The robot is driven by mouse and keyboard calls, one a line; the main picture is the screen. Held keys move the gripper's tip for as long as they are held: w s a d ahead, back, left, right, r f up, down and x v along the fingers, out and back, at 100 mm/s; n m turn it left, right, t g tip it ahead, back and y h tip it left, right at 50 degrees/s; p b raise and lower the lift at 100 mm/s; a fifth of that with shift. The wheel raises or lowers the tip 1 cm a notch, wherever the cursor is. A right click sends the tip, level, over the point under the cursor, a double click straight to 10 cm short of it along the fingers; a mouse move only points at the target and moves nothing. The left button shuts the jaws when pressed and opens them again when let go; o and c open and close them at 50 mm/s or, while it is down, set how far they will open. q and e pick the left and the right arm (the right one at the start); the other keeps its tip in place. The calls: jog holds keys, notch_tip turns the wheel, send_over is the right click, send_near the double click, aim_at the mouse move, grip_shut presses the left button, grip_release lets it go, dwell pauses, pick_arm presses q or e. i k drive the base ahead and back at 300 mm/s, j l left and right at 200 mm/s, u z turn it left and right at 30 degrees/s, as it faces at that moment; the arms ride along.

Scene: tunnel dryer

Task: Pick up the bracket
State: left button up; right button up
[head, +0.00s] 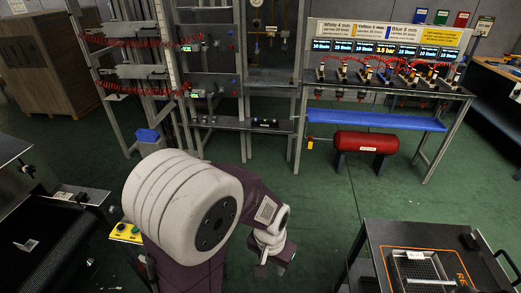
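I cannot pick out a bracket for certain in the head view. My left arm reaches in with its large white joint in the lower middle, and my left gripper (271,268) points down at its end, over the green floor. Its fingers are small and partly hidden by the wrist, so I cannot tell whether they are open or shut. I make out nothing held in it. My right gripper is not in view.
A black belt (50,250) lies at the lower left, beside a yellow button box (126,232). A dark cart (385,235) with a wire basket (418,270) stands at the lower right. A bench with a red tank (366,142) stands behind. Green floor between is clear.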

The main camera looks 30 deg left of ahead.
aim_at(29, 245)
jog(key=u, duration=3.25)
